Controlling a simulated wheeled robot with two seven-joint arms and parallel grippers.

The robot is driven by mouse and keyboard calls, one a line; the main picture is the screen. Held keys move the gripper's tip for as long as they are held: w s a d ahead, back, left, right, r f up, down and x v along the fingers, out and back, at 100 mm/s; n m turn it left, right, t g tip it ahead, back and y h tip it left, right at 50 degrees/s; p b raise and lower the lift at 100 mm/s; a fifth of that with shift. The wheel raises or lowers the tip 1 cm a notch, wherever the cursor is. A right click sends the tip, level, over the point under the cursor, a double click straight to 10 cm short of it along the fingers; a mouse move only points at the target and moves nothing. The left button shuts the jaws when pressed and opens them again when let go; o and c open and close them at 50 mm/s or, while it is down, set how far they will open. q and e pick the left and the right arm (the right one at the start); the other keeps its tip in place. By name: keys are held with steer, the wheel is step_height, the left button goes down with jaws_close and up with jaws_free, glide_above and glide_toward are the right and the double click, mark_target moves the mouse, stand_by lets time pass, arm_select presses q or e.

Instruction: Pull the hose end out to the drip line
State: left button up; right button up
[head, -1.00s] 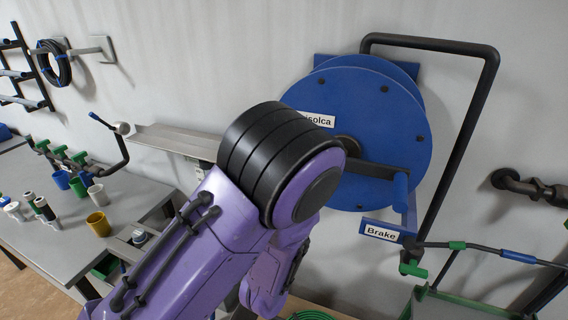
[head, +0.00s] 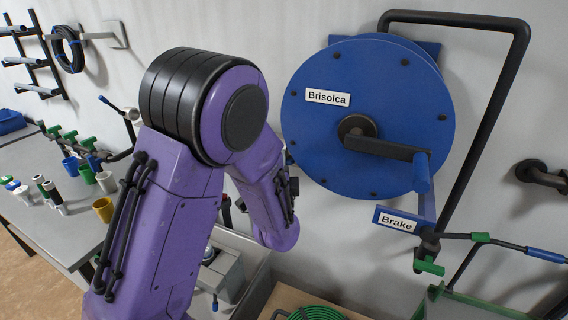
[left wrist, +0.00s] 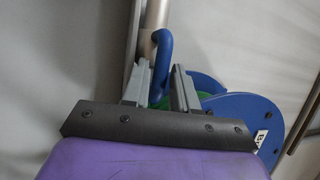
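The blue hose reel (head: 375,85), labelled "Brisolca", is on the wall with its crank handle (head: 421,172) at lower right. Green hose (head: 315,314) shows coiled at the bottom edge; which part is the hose end is unclear. My left arm stands left of the reel and hides its gripper in the head view. In the left wrist view my left gripper (left wrist: 160,80) has its two grey fingers apart, with a blue bent piece (left wrist: 163,45) between them. Whether they press on it is unclear. The reel (left wrist: 255,107) also shows there, behind at right. My right gripper is not visible.
A grey bench (head: 55,230) at left holds cups, small bottles and green valves. A "Brake" plate (head: 396,221) hangs below the reel. A dark bent pipe frame (head: 490,110) passes right of it. A pipe with green and blue fittings (head: 545,255) runs at lower right.

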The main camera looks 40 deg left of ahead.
arm_select(q)
steer(key=shift+w+a, duration=0.45)
steer(key=shift+a, duration=0.15)
steer(key=shift+d+r, duration=0.1)
steer(key=shift+d, duration=0.05)
steer(key=shift+c, duration=0.5)
jaws_close()
